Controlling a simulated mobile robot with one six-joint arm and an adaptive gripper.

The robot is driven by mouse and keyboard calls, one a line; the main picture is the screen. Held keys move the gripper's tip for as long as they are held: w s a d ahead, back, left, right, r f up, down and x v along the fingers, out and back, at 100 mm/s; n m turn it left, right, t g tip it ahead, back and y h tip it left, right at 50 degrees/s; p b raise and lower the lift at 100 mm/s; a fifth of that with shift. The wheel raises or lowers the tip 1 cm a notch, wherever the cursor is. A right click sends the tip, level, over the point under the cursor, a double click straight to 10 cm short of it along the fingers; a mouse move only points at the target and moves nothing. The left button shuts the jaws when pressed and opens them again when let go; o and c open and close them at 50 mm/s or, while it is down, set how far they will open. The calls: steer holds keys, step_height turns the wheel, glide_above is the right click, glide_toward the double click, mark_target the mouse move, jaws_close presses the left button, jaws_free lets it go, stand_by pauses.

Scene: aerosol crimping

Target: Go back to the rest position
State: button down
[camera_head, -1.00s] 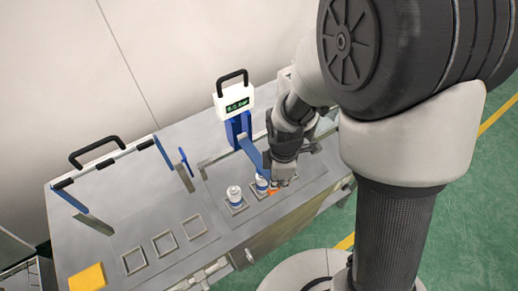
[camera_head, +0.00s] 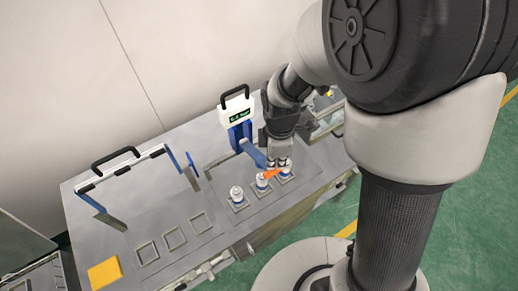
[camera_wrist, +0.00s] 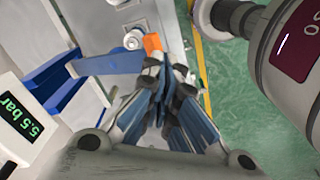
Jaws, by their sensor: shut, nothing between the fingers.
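My gripper (camera_head: 279,163) is over the right part of the workbench, above the row of cans, with its fingers closed together and empty. In the wrist view the closed fingers (camera_wrist: 163,75) point up the picture. Three white-and-blue cans stand upright in square holders: the left can (camera_head: 237,195), the middle can (camera_head: 262,182) and the right can (camera_head: 285,171), which is partly hidden by my gripper. An orange part (camera_head: 272,173) shows near the fingertips, also in the wrist view (camera_wrist: 152,42), beside a round can top (camera_wrist: 133,40). I cannot tell whether the fingers touch it.
A blue-and-white pressure unit (camera_head: 238,112) with a black handle stands behind the cans; its display (camera_wrist: 20,118) reads 5.5 bar. Empty square holders (camera_head: 175,238), a yellow block (camera_head: 104,273) and a handled frame (camera_head: 118,170) are to the left. Green floor (camera_head: 470,220) lies right.

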step_height(320, 180, up, 3)
steer(key=shift+w+a+f+p, duration=0.1)
steer(key=shift+w+f+p, duration=0.05)
steer(key=shift+p, duration=0.45)
steer(key=shift+b, duration=0.3)
steer(key=shift+w+d+m+b, duration=0.1)
steer(key=shift+d+m+b, duration=0.2)
steer(key=shift+m+b, duration=0.25)
steer(key=s+d+m+t+b, duration=0.4)
steer(key=s+d+m+b, duration=0.6)
steer(key=m+b, duration=0.7)
steer(key=s+b, duration=0.2)
steer(key=s, duration=0.1)
steer(key=shift+s+d+m+t, duration=0.15)
steer(key=shift+s+m+t, duration=0.15)
steer(key=shift+s+m, duration=0.1)
